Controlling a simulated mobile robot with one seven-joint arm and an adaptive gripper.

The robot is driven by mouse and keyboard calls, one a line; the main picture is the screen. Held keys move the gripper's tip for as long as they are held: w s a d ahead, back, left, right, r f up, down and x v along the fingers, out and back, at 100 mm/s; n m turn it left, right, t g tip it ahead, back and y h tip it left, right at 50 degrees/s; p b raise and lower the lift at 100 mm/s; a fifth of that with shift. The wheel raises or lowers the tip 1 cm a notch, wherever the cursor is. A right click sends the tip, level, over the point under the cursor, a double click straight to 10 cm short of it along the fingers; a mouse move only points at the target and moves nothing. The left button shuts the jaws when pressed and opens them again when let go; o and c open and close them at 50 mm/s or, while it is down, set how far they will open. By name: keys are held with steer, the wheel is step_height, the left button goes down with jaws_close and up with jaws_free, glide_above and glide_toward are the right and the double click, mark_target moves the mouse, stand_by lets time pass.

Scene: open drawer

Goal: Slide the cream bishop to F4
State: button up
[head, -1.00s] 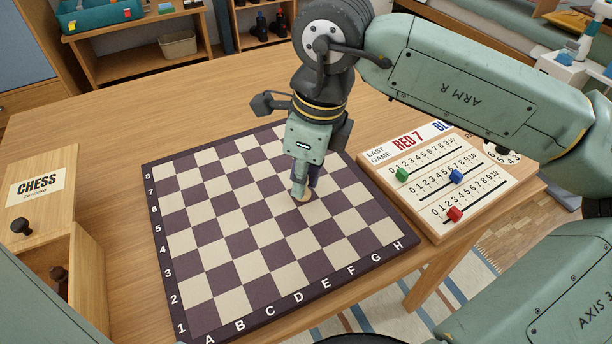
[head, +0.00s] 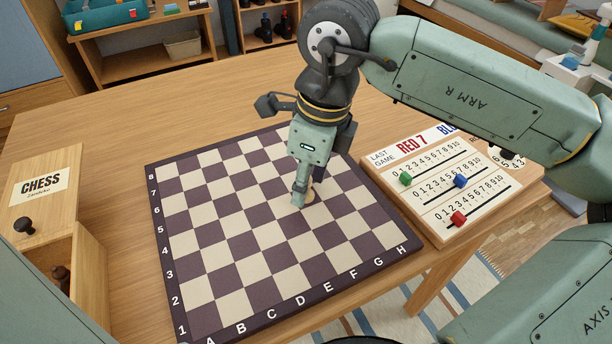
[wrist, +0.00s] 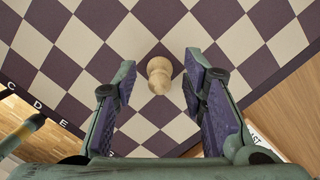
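The cream bishop (wrist: 159,74) stands on the chessboard (wrist: 75,44) in the wrist view, between the two fingers of my gripper (wrist: 160,82). Gaps show on both sides of it, so the fingers are open and not touching it. In the head view my gripper (head: 305,197) points down at the right-centre of the board (head: 253,298). Only a sliver of the bishop (head: 311,193) shows there, behind a finger. It is around the F file near row 4, but its exact square is hard to tell.
No other pieces stand on the visible board. A wooden score board (head: 437,228) with coloured sliders lies close to its right edge. An open wooden chess box (head: 88,270) with dark pieces is at the left. Bare table (head: 120,150) lies beyond the board.

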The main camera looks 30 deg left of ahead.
step_height(320, 180, up, 12)
steer(key=d, duration=0.1)
steer(key=shift+w+d, duration=0.15)
steer(key=shift+d, duration=0.25)
steer(key=shift+f, duration=0.1)
